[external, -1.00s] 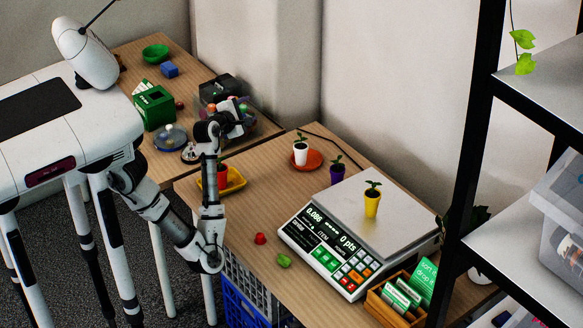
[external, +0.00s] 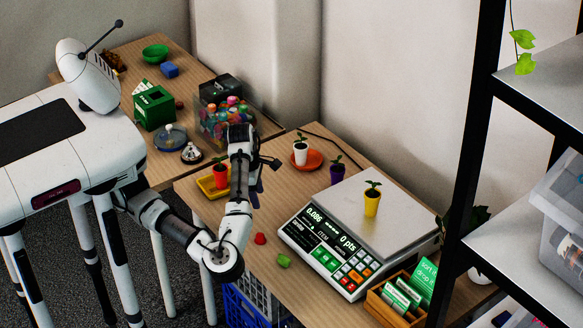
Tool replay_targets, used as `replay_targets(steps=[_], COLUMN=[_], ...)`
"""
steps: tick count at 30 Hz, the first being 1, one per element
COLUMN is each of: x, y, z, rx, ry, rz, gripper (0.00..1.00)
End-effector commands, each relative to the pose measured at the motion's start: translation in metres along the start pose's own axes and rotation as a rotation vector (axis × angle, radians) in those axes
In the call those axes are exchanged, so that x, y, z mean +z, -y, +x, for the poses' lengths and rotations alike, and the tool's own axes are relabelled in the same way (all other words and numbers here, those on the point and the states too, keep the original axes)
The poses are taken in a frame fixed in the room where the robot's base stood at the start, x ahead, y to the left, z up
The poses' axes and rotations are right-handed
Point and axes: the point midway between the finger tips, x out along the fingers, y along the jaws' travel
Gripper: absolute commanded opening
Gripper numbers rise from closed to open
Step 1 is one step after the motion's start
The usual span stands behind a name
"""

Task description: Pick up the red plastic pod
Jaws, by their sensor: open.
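A small red pod (external: 260,239) lies on the wooden table, left of the scale and near the table's front edge. A small green pod (external: 284,260) lies a little nearer the camera, to its right. My gripper (external: 257,190) is above the table, higher up in the picture than the red pod and apart from it. It is open, and my forearm partly hides it. I see nothing held in it, though its fingertips are hard to make out.
A scale (external: 322,243) bears a yellow potted plant (external: 372,200). A yellow tray (external: 207,187) with a red potted plant stands left of my forearm. A clear bin (external: 212,128) of colourful items is behind. A wooden card box (external: 385,310) stands front right.

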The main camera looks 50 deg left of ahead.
Motion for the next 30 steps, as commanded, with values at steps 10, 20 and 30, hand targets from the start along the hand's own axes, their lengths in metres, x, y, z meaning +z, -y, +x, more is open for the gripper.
replay_targets(steps=[10,20,30], x=[-0.004,-0.005,-0.018], y=[0.015,0.017,0.024], z=[0.036,0.081,0.118], rx=[-0.053,-0.05,-0.049], ry=[-0.023,-0.02,-0.021], rz=[0.009,0.008,0.007], gripper=[0.5,0.5,0.5])
